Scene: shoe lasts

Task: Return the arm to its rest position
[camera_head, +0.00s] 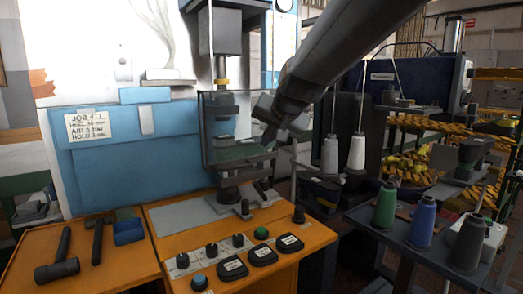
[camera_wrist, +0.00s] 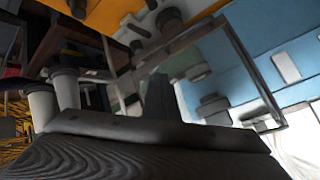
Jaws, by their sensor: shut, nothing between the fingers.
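My arm (camera_head: 335,50) reaches in from the upper right in the head view and slants down to the left. My gripper (camera_head: 268,141) is at its end, shut and empty. It shows in front of the right side of the clear guard (camera_head: 237,150) on the blue press machine (camera_head: 130,150); I cannot tell whether they touch. In the wrist view the dark gripper (camera_wrist: 157,96) stands up at the centre, with the guard frame behind it and the picture tilted.
An orange panel (camera_head: 165,222) with knobs and buttons lies below the guard. Two hammers (camera_head: 60,258) lie at the left. Green, blue and grey spools (camera_head: 422,222) stand on a dark table at the right.

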